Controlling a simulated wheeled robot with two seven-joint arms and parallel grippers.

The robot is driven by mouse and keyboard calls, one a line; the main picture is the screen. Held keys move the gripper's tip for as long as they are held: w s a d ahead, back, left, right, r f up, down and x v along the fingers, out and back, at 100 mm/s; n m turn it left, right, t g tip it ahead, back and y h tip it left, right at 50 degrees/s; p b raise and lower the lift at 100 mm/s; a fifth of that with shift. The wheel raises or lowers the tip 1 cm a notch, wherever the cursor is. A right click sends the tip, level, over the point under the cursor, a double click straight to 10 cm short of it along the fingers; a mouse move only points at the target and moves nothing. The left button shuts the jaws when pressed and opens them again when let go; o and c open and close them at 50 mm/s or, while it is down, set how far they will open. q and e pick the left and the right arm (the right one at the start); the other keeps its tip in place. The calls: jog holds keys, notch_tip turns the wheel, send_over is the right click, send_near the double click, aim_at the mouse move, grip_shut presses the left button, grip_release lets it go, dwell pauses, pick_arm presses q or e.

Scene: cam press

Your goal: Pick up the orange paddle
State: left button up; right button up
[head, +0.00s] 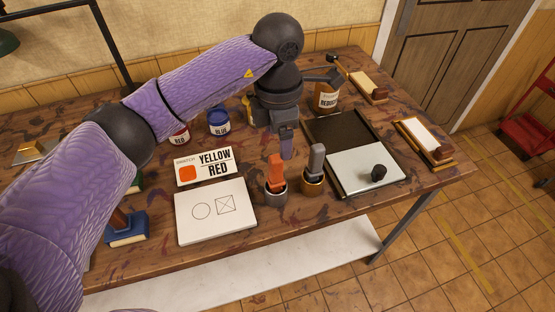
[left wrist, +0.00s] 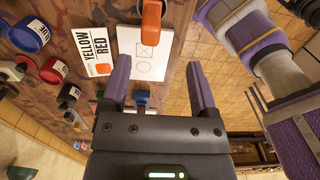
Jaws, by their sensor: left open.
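The orange paddle (head: 276,172) stands upright in a small grey cup (head: 276,196) near the front of the workbench. In the left wrist view the orange paddle (left wrist: 152,22) shows at the top edge, ahead of the fingers and between their lines. My right gripper is not seen.
A grey paddle (head: 317,160) stands in a brass cup (head: 313,182) close on the right. A white card with drawn shapes (head: 215,211) and a YELLOW RED sign (head: 204,166) lie left. A dark-and-glass slab (head: 360,168) is right. A reducer jar (head: 326,97) stands behind.

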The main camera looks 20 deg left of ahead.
aim_at(276, 157)
pick_arm(q)
jog(key=f, duration=0.6)
jog(key=f+b, duration=0.1)
jog(key=f, duration=0.2)
jog(key=shift+w+a+f, duration=0.3)
jog(key=shift+a+f, duration=0.05)
jog(key=shift+a, duration=0.05)
grip_shut()
